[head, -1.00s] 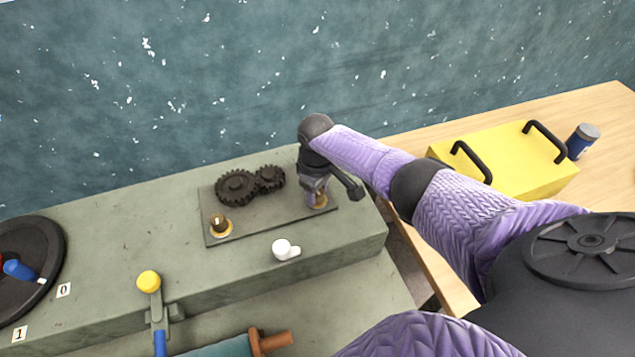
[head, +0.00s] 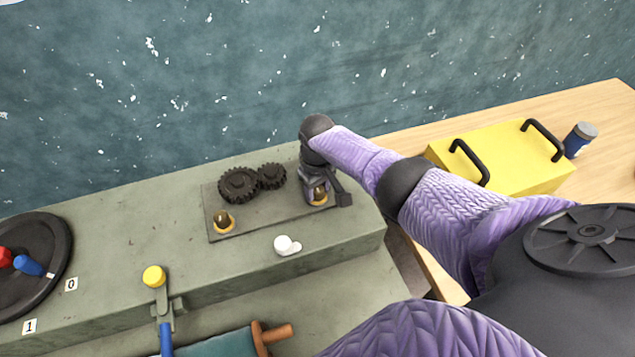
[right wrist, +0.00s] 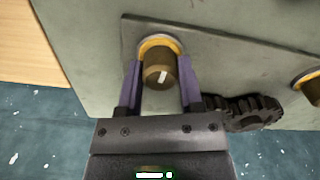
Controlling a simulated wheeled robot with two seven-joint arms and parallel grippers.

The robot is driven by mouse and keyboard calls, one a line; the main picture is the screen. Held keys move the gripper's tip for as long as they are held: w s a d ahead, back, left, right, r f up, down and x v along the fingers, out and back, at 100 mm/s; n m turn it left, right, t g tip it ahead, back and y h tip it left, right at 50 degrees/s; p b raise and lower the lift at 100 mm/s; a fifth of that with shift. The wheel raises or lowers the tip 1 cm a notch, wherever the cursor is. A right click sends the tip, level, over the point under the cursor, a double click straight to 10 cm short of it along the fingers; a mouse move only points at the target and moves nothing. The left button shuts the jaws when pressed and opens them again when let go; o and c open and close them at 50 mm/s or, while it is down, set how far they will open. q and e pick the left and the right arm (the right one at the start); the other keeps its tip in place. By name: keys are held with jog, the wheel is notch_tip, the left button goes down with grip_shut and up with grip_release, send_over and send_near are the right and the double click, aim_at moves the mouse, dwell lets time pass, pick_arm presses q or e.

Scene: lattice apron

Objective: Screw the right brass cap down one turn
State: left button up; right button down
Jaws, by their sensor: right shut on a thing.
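The right brass cap (right wrist: 160,75) stands on its yellow ring, with a white mark on its top, in the right wrist view. It also shows in the head view (head: 319,193), partly hidden by my gripper. My right gripper (right wrist: 161,84) points down over it, with its purple fingers shut on the cap's two sides. The left brass cap (head: 222,219) stands upright in a yellow ring at the other end of the dark plate (head: 245,228). My left gripper is not in view.
Two dark gears (head: 240,184) lie between the caps. A white knob (head: 285,245) is in front of the plate. A yellow-knobbed lever (head: 154,277) and a dark dial (head: 50,262) are to the left. A yellow box (head: 500,165) with black handles and a blue can (head: 579,140) stand right.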

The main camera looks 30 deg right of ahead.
aim_at(317, 188)
jog(key=shift+w, duration=0.1)
jog(key=shift+c, duration=1.2)
grip_release()
jog(key=shift+r, duration=0.25)
notch_tip(317, 188, up, 9)
jog(key=p, duration=0.4)
jog(key=shift+p, duration=0.4)
jog(key=shift+r, duration=0.3)
jog(key=shift+f, duration=0.1)
